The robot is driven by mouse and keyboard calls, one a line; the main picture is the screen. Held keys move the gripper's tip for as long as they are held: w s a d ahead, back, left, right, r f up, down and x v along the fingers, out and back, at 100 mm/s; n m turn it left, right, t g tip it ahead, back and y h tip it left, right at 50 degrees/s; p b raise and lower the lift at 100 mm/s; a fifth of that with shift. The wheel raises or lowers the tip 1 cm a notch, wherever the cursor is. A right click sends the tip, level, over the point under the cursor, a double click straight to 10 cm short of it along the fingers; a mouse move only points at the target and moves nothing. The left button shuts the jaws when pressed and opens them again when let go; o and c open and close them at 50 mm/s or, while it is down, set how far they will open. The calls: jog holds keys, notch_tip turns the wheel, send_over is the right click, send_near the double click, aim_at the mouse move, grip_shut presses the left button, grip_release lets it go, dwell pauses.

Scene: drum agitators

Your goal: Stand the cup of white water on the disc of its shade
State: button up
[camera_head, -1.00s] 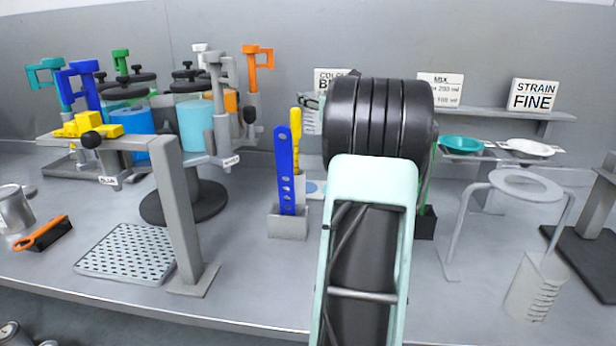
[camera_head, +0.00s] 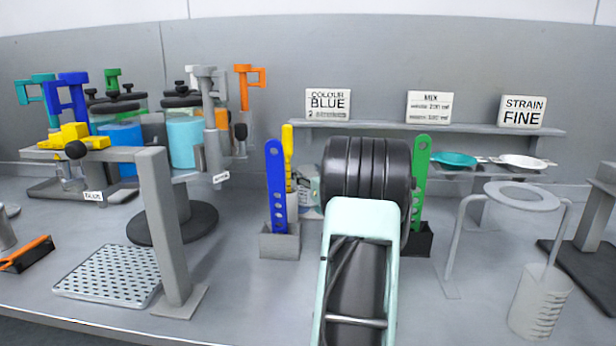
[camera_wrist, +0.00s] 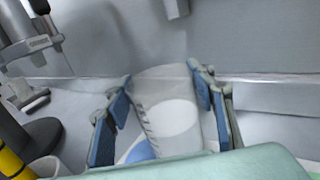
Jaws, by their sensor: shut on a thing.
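In the wrist view, a clear cup (camera_wrist: 155,90) with dark graduation marks stands between the two blue-padded fingers of my gripper (camera_wrist: 163,98), which is shut on it. A pale white surface shows inside the cup. Below and behind the cup, a blue patch (camera_wrist: 139,153) with a pale edge shows, perhaps a disc; the cup and gripper hide most of it. I cannot tell whether the cup touches it. In the head view my arm hides the cup, and only part of my gripper shows left of the dark wrist.
A holder with a blue perforated strip (camera_head: 276,185) and a yellow tool (camera_head: 289,150) stands left of my arm. A green strip (camera_head: 420,180) stands right. A ring stand (camera_head: 520,193) and beaker (camera_head: 538,300) are farther right. A perforated tray (camera_head: 110,275) lies at left.

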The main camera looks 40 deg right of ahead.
jog(key=shift+f, duration=0.1)
jog(key=shift+f, duration=0.15)
jog(key=o, duration=1.8)
jog(key=shift+c, duration=0.2)
jog(key=shift+r, duration=0.2)
jog(key=v, duration=1.2)
